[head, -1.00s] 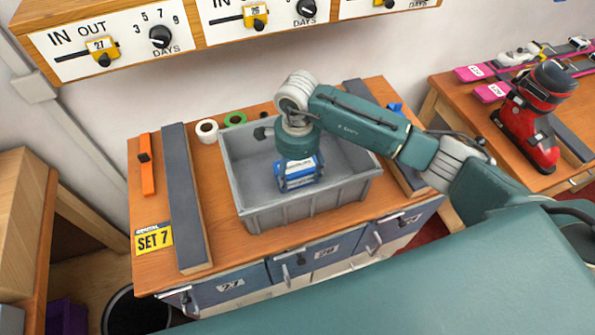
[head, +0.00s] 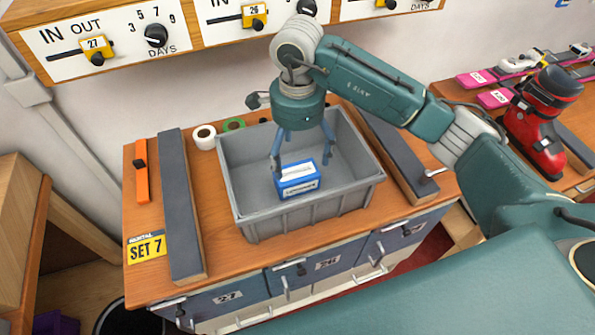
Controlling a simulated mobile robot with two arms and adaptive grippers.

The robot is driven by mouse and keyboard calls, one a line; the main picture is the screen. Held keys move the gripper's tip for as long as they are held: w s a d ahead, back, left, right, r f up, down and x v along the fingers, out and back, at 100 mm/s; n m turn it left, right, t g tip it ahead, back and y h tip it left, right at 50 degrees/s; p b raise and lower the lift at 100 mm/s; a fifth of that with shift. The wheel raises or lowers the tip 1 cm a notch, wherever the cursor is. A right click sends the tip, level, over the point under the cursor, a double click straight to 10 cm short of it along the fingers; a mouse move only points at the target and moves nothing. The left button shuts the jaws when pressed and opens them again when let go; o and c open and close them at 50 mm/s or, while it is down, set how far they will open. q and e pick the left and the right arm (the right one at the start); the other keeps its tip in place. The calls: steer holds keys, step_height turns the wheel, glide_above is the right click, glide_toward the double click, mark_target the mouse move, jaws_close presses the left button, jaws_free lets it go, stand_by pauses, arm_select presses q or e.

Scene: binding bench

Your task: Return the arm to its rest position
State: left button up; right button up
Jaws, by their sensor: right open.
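My right arm reaches in from the right over the grey bin (head: 310,219) on the bench. My right gripper (head: 303,165) points down into the bin with its blue fingers spread open. A blue and white box (head: 298,182) sits inside the bin, just below and beside the fingertips. Whether a fingertip touches the box I cannot tell. My left gripper does not show.
Long dark-topped blocks flank the bin at left (head: 181,205) and right (head: 400,160). Tape rolls (head: 204,137) lie behind it. A yellow SET 7 card (head: 146,247) is at front left. A red ski boot (head: 540,120) and skis stand at right. The panel (head: 110,45) hangs above.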

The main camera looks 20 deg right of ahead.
step_height(320, 180, up, 2)
steer(key=shift+r, duration=0.1)
stand_by(0.5)
